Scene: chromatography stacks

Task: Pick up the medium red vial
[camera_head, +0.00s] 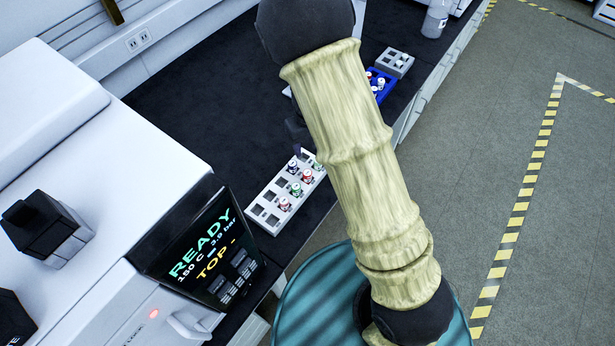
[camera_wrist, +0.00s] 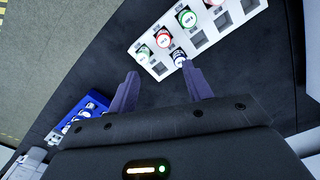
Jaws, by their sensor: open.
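A white rack (camera_head: 262,212) holds several capped vials on the dark bench. Two vials in it have red markings: one nearer the front (camera_head: 285,204) and one farther back (camera_head: 307,176). I cannot tell which is the medium one. Green vials and a dark blue vial (camera_wrist: 179,57) stand beside them. My arm hides part of the rack in the head view.
A blue rack (camera_head: 381,92) with vials and a small grey rack (camera_head: 396,62) stand farther back on the bench. A white machine with a READY display (camera_head: 205,245) stands left of the white rack. A bottle (camera_head: 435,20) is at the back. Dark bench top (camera_head: 200,115) is clear.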

